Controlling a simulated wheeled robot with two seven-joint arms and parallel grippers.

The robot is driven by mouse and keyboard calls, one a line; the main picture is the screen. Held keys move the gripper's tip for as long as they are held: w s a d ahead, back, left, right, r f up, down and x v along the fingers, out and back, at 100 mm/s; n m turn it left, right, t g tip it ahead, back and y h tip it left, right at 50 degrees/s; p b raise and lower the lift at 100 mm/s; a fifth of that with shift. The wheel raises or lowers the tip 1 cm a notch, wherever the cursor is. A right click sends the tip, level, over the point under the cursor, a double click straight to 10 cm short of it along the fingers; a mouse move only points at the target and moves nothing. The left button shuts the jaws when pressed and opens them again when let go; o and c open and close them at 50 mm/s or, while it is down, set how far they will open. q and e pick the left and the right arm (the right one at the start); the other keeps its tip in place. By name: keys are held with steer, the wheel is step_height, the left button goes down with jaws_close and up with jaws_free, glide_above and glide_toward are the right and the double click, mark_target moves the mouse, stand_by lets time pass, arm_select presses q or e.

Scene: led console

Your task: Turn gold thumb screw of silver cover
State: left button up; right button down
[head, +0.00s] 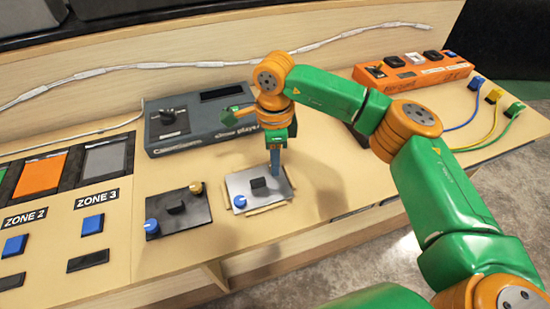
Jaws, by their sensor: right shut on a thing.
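The silver cover (262,203) is a small square plate on the wooden console, with a black block (260,187) in its middle and a blue knob (240,201) at its front left. My right gripper (275,172) points down at the cover's back right corner. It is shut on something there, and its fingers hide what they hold. The gold thumb screw of this cover does not show; the fingers cover the matching corner. My left gripper is not in view.
A black plate (178,223) with a gold screw (196,187) and blue knob (152,226) lies to the left. A grey player box (190,140) stands behind. An orange box (420,70) with cables is at the back right. Zone buttons (92,224) fill the left.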

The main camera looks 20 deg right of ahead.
steer(key=shift+s+f, duration=0.1)
stand_by(0.3)
steer(key=c, duration=0.6)
jaws_free()
steer(key=shift+a, duration=0.1)
step_height(320, 180, up, 7)
steer(key=shift+r, duration=0.15)
